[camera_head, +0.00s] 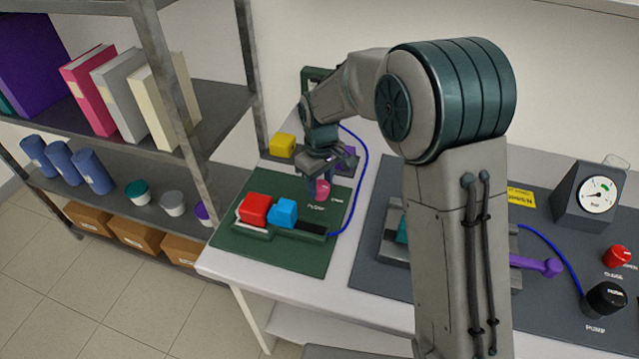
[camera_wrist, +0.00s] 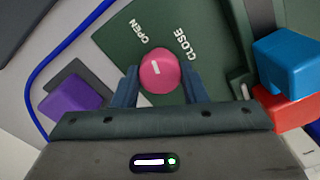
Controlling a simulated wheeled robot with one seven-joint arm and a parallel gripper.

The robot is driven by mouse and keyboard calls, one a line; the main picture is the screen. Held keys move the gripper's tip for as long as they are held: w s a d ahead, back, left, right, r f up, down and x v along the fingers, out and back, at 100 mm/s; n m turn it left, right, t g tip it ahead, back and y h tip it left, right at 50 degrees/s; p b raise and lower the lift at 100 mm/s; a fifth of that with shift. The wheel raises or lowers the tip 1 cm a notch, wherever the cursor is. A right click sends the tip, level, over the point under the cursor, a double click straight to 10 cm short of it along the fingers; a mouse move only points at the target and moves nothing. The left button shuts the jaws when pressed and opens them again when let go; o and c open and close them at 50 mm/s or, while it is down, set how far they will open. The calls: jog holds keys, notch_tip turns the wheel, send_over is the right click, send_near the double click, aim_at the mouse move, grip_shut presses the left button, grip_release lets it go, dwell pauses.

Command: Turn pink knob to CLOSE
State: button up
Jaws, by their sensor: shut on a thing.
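The pink knob (camera_wrist: 158,70) stands on the green board (camera_wrist: 110,45) in the wrist view, between the OPEN and CLOSE labels printed beyond it. Its white mark is a short line on its top, and I cannot tell exactly which label it points to. My gripper (camera_wrist: 158,88) has one finger on each side of the knob and is shut on it. In the head view my gripper (camera_head: 318,188) reaches down to the board, and the pink knob (camera_head: 322,190) shows beside its fingers.
A red block (camera_head: 255,209) and a blue block (camera_head: 284,212) sit close by on the green board. A yellow block (camera_head: 282,146) and a purple block (camera_head: 346,158) stand behind. A blue hose (camera_head: 364,180) curves past the right. A gauge (camera_head: 596,195) and a black pump knob (camera_head: 605,299) are farther right.

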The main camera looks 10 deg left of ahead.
aim_at(320, 185)
jog(key=m+b, duration=0.1)
jog(key=m, duration=0.2)
jog(key=shift+m, duration=0.4)
jog(key=m, duration=0.3)
jog(key=shift+m+b, duration=0.3)
jog(key=shift+b, duration=0.1)
jog(key=m, duration=0.3)
jog(key=shift+w+m, duration=0.1)
jog(key=shift+m, duration=0.2)
jog(key=shift+r+m+b, duration=0.1)
jog(key=shift+m+b, duration=0.2)
jog(key=shift+m, duration=1.6)
jog(key=o, duration=1)
notch_tip(320, 185, up, 14)
jog(key=shift+f+b, duration=0.1)
jog(key=shift+b, duration=0.2)
